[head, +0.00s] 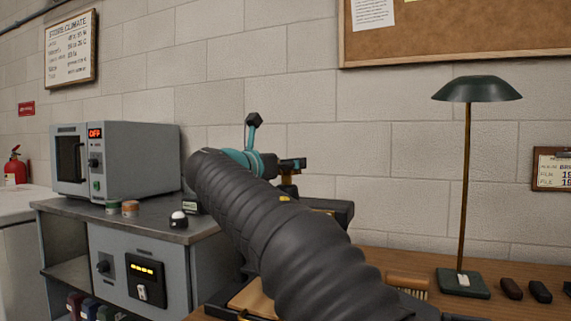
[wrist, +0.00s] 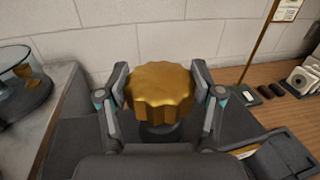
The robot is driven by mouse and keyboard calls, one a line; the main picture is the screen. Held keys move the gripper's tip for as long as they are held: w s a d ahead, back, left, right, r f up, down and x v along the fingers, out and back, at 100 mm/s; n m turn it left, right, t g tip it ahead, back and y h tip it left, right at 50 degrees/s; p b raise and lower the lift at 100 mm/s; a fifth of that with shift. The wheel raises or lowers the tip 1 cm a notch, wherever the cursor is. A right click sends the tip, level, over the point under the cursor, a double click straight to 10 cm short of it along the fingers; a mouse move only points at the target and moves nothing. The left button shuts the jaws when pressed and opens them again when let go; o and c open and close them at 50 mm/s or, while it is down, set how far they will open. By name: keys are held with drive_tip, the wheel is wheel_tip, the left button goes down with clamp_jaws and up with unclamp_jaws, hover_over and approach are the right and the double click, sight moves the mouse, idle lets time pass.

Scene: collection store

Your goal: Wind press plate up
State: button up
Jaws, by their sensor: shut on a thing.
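A brass, scalloped knob (wrist: 160,92) stands on a dark collar in the middle of the wrist view. My gripper (wrist: 160,88) has one finger against each side of the knob and is shut on it. In the head view my gripper (head: 290,168) is at the far end of my dark arm, which hides most of what is below. A dark part (head: 338,210), seemingly of the press, shows just right of my arm. I cannot make out the press plate or its height.
A grey oven-like box reading OFF (head: 125,160) stands on a cabinet at left, with small jars (head: 130,208) in front. A green lamp (head: 465,284), a brush (head: 408,284) and several dark small items (head: 540,291) are on the wooden bench at right. A block wall stands behind.

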drive_tip(key=shift+n+t+y, duration=1)
drive_tip(key=shift+n+y, duration=0.5)
drive_tip(key=shift+y, duration=0.7)
drive_tip(key=o, duration=1.2)
drive_tip(key=shift+c, duration=0.2)
drive_tip(key=v, duration=1.2)
drive_tip(key=shift+d, duration=0.1)
